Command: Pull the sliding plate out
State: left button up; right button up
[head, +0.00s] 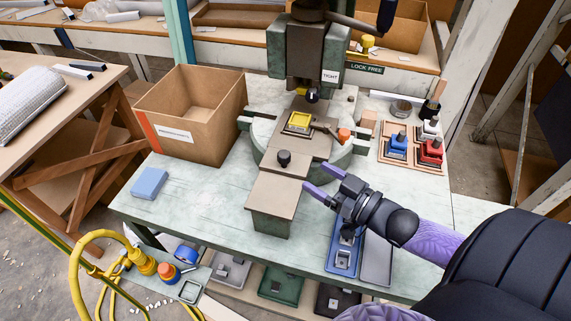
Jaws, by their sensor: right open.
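The fly press (306,60) stands at the back middle of the bench. Its brown-grey sliding plate (301,149) lies on the press bed, with a black knob (284,158) upright near its front end. A yellow square part (299,121) sits on the plate under the ram. A beige guide (275,194) extends in front of the plate toward me. My right gripper (315,177) is open and empty, to the right of the knob and apart from it, its purple fingers pointing left. My left gripper is not in view.
A cardboard box (190,130) stands left of the press, with a blue block (149,183) in front. An orange-tipped handle (344,134) sticks out right of the plate. Blue and grey trays (377,262) lie below my right gripper.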

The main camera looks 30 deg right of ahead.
aim_at(289, 160)
jog(key=b+x, duration=0.2)
jog(key=x, duration=0.6)
jog(key=shift+w+a+f, duration=0.1)
jog(key=shift+w+f, duration=0.05)
jog(key=shift+w, duration=0.25)
jog(key=shift+w+a, duration=0.15)
jog(key=shift+w, duration=0.25)
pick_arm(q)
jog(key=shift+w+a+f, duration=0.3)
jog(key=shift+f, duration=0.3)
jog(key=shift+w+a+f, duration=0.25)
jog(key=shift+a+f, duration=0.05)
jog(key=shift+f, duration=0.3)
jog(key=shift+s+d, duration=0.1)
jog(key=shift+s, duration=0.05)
pick_arm(e)
grip_shut()
